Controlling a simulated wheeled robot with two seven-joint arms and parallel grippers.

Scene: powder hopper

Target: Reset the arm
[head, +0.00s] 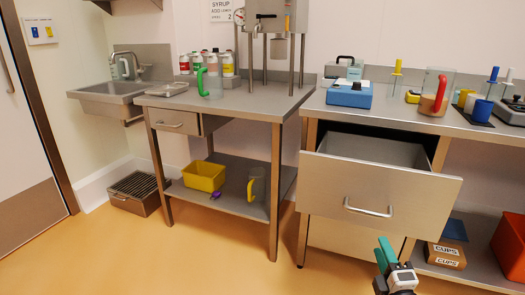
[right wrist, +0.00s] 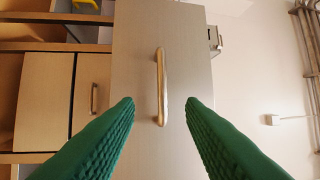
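My right gripper (head: 387,262) is at the bottom of the head view, in front of and below the handle (head: 368,208) of a pulled-out drawer (head: 390,186). In the right wrist view its two green fingers are spread wide, so the gripper (right wrist: 160,102) is open and empty. The drawer handle (right wrist: 161,87) shows between and beyond the fingertips, and the fingers look apart from it. The drawer front (right wrist: 190,60) fills the middle of that view. My left gripper is not in view.
The open drawer juts out from the right counter (head: 400,118). A blue scale (head: 350,93) and a red-handled jug (head: 436,92) stand on that counter. A steel table (head: 240,104) with a yellow bin (head: 203,176) below is to the left. The orange floor at front left is clear.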

